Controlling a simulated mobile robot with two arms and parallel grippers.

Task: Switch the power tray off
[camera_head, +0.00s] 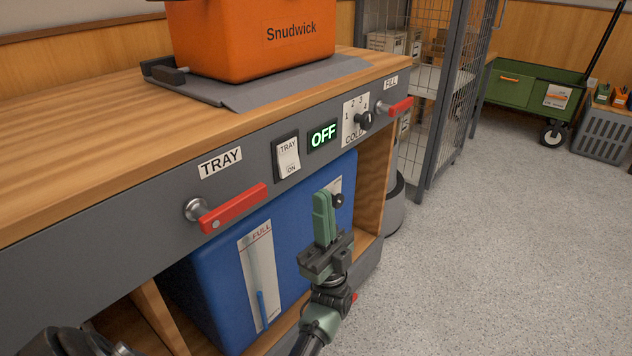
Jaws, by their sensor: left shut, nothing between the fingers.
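The white rocker switch (287,158) labelled TRAY and ON sits in a dark frame on the grey front panel (90,225) of the counter. Which half is pressed in is hard to tell. A small display (322,136) right of it reads OFF in green. A red lever (235,208) on a metal pivot sits to the left, under a TRAY label (220,162). My left gripper (324,204), with green fingers, is shut and empty. In the picture it is below and right of the switch, in front of the blue tank, apart from the panel. My right gripper is not in view.
A dial (364,121) marked COLD and a second red lever (399,106) labelled FILL sit further right. An orange Snudwick box (240,45) stands on the counter. A blue tank (215,290) fills the space below.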

